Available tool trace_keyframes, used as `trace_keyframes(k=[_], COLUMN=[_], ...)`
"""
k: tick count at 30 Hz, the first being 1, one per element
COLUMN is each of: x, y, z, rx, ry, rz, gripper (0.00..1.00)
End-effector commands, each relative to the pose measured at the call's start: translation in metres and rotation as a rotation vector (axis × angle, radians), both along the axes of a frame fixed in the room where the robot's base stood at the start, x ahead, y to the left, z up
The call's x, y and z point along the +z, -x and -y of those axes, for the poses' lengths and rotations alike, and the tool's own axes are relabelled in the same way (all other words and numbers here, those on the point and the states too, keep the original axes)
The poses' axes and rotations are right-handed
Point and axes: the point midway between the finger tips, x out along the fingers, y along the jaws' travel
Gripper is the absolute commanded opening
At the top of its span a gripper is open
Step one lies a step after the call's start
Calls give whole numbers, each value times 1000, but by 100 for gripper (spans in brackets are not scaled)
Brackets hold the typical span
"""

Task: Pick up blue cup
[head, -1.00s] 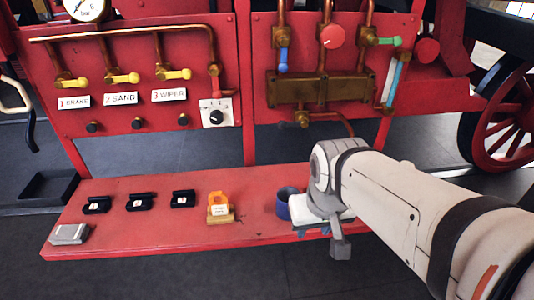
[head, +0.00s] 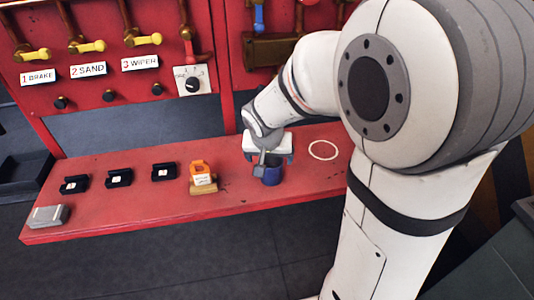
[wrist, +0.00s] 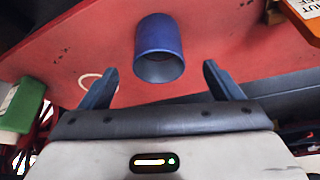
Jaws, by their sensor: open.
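The blue cup (head: 271,174) stands on the red bench (head: 120,215), right of the orange piece. In the wrist view the blue cup (wrist: 160,48) lies ahead of and between the two fingers, with its dark open end showing. My gripper (wrist: 165,85) is open with nothing between its fingertips. In the head view my gripper (head: 270,160) is over and beside the cup and covers part of it. Whether a finger touches the cup cannot be told.
An orange piece (head: 202,175) on a wooden block and several black holders (head: 118,178) stand left of the cup. A grey block (head: 48,216) is at the left end. A white ring mark (head: 323,150) lies right of the cup. The red panel rises behind.

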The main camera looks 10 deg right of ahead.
Motion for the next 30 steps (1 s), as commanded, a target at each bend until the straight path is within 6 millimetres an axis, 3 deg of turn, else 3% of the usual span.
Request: trace_keyframes(k=[18,27,30], x=[-64,-67,-67], y=[-31,-32,-32], z=[13,13,13], rx=[-2,-1,0], ry=[-1,-1,-1], rz=[-1,1,0], gripper=[86,86,78])
